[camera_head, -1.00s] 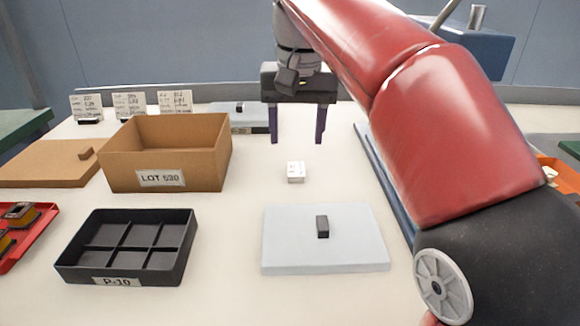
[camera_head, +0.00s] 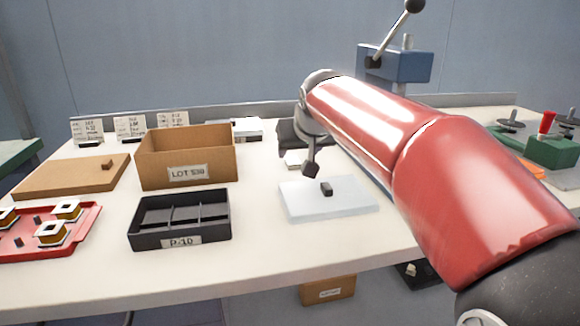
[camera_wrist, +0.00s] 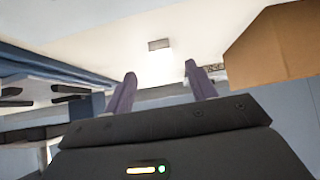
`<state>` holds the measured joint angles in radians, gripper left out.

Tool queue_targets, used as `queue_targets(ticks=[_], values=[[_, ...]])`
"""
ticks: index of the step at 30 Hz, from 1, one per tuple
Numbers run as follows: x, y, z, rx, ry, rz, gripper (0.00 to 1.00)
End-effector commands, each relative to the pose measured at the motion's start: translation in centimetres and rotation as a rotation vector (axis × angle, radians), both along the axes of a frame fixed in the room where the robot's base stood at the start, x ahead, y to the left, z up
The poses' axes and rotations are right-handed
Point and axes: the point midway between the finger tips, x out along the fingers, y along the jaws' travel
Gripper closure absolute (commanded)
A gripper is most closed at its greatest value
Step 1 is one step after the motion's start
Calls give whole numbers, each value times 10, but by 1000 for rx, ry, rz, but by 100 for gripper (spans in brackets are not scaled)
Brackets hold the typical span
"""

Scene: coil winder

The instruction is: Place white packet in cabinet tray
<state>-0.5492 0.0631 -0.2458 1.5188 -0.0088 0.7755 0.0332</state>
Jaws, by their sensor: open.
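The white packet (camera_head: 293,159) lies on the table behind the grey slab, partly hidden by my wrist. It shows in the wrist view as a small greyish block (camera_wrist: 159,44) on the pale surface. My gripper (camera_wrist: 160,75) is open and empty, with its two fingers apart and the packet beyond the gap between them, not touching. I cannot tell whether this is the cabinet tray.
A cardboard box (camera_head: 186,173) stands behind the black tray, with a brown board (camera_head: 70,175) to its left. A red tray (camera_head: 75,240) holds coils. The grey slab (camera_head: 300,205) bears a small dark block (camera_head: 326,189). A blue machine (camera_head: 395,64) stands at the back.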

Motion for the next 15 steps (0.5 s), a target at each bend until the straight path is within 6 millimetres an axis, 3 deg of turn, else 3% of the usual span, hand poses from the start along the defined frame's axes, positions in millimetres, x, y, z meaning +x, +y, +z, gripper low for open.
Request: queue_targets(ticks=[10,15], values=[[28,11,-32,-2,4,1,44],[34,13,-38,1,0,1,44]])
